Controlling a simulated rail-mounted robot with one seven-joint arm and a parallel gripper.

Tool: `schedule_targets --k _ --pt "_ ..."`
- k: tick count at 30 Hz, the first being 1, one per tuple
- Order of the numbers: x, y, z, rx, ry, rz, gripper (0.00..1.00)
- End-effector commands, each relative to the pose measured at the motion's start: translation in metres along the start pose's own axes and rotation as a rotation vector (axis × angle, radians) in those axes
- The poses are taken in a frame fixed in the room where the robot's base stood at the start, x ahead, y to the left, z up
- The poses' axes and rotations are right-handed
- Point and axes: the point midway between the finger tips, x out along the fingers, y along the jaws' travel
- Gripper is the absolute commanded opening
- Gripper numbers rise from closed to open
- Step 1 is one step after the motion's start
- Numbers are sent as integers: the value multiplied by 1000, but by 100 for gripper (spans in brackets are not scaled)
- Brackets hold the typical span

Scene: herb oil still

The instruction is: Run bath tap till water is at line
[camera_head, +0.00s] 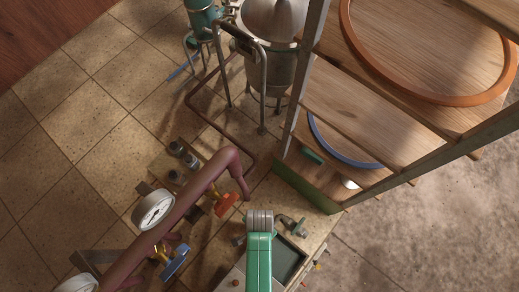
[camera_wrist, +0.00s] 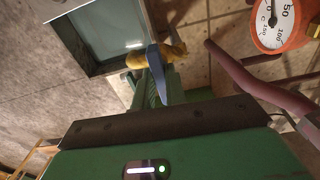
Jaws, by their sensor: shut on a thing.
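My gripper (camera_wrist: 155,82) is in the wrist view, its green fingers shut on a blue lever handle (camera_wrist: 160,68). The lever sits against a brass tap body (camera_wrist: 140,58). Beside it is a grey-rimmed square bath (camera_wrist: 86,68) with a pale, shiny surface inside. The bath also shows in the head view (camera_head: 303,243), partly hidden behind my green arm. I cannot make out a fill line or running water. My fingertips and the held lever are not clear in the head view.
An orange-rimmed gauge (camera_wrist: 283,22) is near my gripper. Wooden shelving (camera_head: 370,100) rises at right; a metal still (camera_head: 275,65) stands behind.

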Motion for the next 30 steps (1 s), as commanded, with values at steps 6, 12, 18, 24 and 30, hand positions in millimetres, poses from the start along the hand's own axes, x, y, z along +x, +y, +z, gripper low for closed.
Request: schedule_targets --k 6,12,18,24,30 --pt "0 0 0 4 0 -1 0" --pt "0 0 0 3 0 0 29" --pt "0 0 0 2 0 0 34" --pt "-13 0 0 2 0 -1 34" --pt "-54 0 0 2 2 -2 34"
